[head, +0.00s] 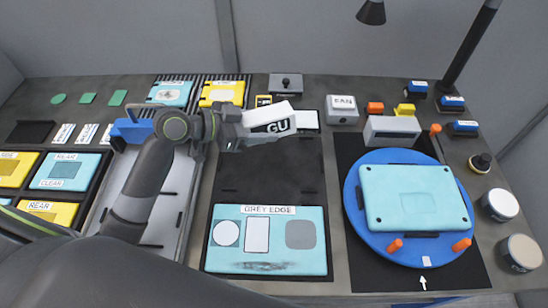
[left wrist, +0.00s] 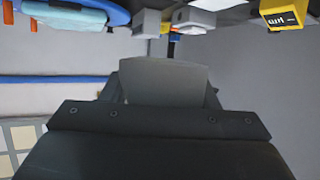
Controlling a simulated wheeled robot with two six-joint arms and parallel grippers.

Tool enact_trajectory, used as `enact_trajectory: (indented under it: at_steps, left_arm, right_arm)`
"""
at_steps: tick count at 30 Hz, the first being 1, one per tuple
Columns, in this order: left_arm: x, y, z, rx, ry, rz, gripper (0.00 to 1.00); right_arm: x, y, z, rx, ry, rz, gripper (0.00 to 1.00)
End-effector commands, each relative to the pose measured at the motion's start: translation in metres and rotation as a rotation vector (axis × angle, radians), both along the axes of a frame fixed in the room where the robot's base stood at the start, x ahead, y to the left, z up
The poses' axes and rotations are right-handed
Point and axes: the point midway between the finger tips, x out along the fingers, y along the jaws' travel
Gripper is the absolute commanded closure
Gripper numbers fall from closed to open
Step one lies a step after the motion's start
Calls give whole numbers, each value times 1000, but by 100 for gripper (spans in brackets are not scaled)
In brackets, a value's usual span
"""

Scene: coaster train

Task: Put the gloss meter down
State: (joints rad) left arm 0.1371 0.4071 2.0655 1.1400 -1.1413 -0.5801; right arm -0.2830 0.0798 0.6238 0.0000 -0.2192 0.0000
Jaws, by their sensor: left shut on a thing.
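The gloss meter (head: 268,121) is a white block with a dark "GU" display, tilted in the head view. My left gripper (head: 236,126) is shut on its left end and holds it over the dark bare area of the bench, behind the "GREY EDGE" panel. In the left wrist view the gloss meter (left wrist: 163,80) shows as a grey shaded block between my left fingers. The gripper hides its held end. I cannot tell its exact height above the bench. My right gripper is in neither view.
The teal "GREY EDGE" panel (head: 267,258) lies in front of the dark area (head: 268,170). A blue turntable (head: 358,222) with a teal cover (head: 415,197) stands to the right. A small grey box (head: 285,83) and a "FAN" box (head: 342,109) stand behind.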

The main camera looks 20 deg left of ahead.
Motion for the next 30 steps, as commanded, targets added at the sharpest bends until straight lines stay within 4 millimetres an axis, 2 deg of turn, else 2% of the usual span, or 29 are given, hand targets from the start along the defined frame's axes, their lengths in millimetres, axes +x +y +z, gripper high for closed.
enact_trajectory:
  at_steps: [3, 10, 14, 20, 23, 30]
  left_arm:
    - [10, -7, -9, -5, 6, 0, 84]
    - [10, -7, -51, -3, 10, 1, 84]
    - [10, -7, -64, -3, 5, -1, 84]
    - [10, -7, -89, -3, 7, 1, 84]
    - [10, -7, -100, -3, 6, 0, 84]
    - [10, -7, -104, -1, 3, -1, 84]
  right_arm:
    - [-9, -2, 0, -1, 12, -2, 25]
    - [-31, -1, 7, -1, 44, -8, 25]
    - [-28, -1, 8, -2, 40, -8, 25]
    - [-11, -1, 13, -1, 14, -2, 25]
    - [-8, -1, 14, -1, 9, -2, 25]
    - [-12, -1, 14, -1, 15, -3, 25]
